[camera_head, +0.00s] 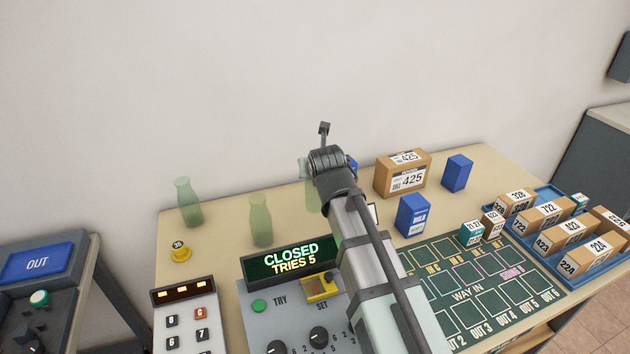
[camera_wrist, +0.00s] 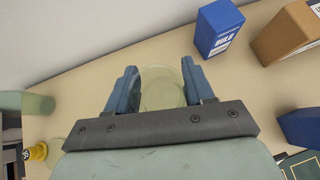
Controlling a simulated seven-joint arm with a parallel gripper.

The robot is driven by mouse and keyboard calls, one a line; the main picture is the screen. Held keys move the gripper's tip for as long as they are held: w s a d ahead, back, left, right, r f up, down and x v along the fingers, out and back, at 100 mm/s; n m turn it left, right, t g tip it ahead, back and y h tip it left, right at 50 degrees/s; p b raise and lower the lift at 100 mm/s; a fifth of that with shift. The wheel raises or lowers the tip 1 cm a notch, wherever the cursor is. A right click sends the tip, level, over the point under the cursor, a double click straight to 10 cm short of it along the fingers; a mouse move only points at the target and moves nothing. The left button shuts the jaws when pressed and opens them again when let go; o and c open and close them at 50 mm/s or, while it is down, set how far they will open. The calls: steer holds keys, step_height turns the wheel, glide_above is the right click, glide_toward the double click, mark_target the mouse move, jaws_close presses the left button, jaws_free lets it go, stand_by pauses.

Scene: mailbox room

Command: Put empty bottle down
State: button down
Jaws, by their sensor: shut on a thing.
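My gripper (camera_wrist: 160,84) is shut on a pale green, see-through bottle (camera_wrist: 163,92), seen from above between the two blue fingers in the wrist view. In the head view part of this bottle (camera_head: 311,192) shows left of my wrist, over the back of the table, and my arm hides the rest. I cannot tell whether its base touches the table. Two more green bottles stand upright to the left, one at the far left (camera_head: 188,206) and one nearer the middle (camera_head: 260,222).
A wooden table (camera_head: 226,257) carries a yellow button (camera_head: 181,252), a blue box (camera_head: 412,216), another blue box (camera_head: 457,173), a carton marked 425 (camera_head: 402,175) and a blue tray (camera_head: 552,262) of parcels. A panel reading CLOSED (camera_head: 291,258) stands in front. The wall is close behind.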

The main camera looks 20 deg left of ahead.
steer(key=shift+r, duration=2.55)
step_height(320, 180, up, 11)
steer(key=w+d+f+m+t+h, duration=0.1)
steer(key=w+d+m+h, duration=0.3)
steer(key=d, duration=0.7)
steer(key=w+d+f+m+t+h, duration=0.1)
steer(key=d+m+h, duration=0.35)
steer(key=d, duration=0.65)
steer(key=s+d+r+m+g+h, duration=0.1)
steer(key=d+m+g+h, duration=0.3)
steer(key=d, duration=0.5)
steer(key=s+d+r+m+g+h, duration=0.1)
steer(key=s+d+m+h, duration=0.15)
steer(key=d+m, duration=0.45)
step_height(320, 180, down, 21)
steer(key=w+n, duration=0.1)
steer(key=shift+d+f, duration=0.2)
steer(key=shift+d, duration=0.1)
steer(key=shift+f, duration=0.1)
steer(key=shift+c, duration=2.1)
jaws_free()
